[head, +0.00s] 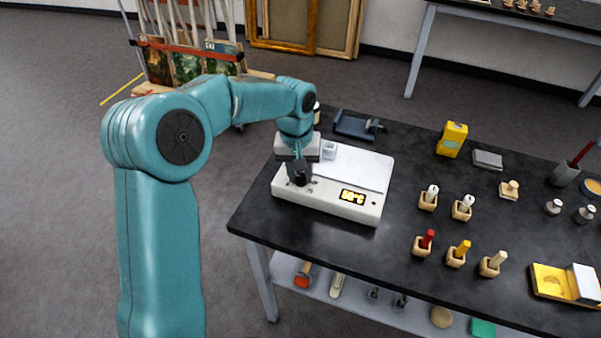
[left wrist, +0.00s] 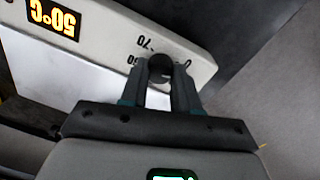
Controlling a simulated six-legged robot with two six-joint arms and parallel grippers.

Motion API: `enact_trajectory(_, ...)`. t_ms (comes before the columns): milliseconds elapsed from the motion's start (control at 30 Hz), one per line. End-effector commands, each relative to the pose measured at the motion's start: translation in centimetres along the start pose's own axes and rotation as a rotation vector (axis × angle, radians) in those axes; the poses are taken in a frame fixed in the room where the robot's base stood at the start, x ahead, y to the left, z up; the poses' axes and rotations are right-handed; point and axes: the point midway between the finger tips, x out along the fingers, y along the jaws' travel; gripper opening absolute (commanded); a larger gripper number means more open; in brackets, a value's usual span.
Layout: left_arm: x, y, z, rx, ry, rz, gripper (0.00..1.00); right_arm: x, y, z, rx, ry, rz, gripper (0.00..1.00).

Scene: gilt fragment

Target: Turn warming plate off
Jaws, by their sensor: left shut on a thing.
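The warming plate (head: 345,165) is a white box with a pale flat top, standing near the left end of the black table. Its lit display (head: 353,197) glows yellow; in the left wrist view the display (left wrist: 54,17) reads 50°C, upside down. A dark round knob (left wrist: 160,68) sits on its front panel beside printed numbers. My left gripper (head: 299,180) is over the left part of that panel. In the left wrist view its two fingers (left wrist: 160,85) are shut on the knob, one on each side. The knob's pointer cannot be made out. My right gripper is not in view.
The black table (head: 300,222) carries a yellow device (head: 452,139), a grey block (head: 488,159) and several small wooden holders with coloured sticks right of the plate. The table's left edge is close to the plate.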

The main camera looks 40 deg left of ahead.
Motion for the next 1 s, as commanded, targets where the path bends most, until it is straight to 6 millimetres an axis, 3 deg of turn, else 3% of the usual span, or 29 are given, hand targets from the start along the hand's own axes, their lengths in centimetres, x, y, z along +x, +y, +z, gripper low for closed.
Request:
enact_trajectory(500,0.06,0.01,0.12,-0.289,0.017,-0.001,0.0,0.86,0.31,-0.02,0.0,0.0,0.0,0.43)
enact_trajectory(1000,0.04,0.02,0.14,-0.329,0.018,0.0,0.0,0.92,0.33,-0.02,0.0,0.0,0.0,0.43)
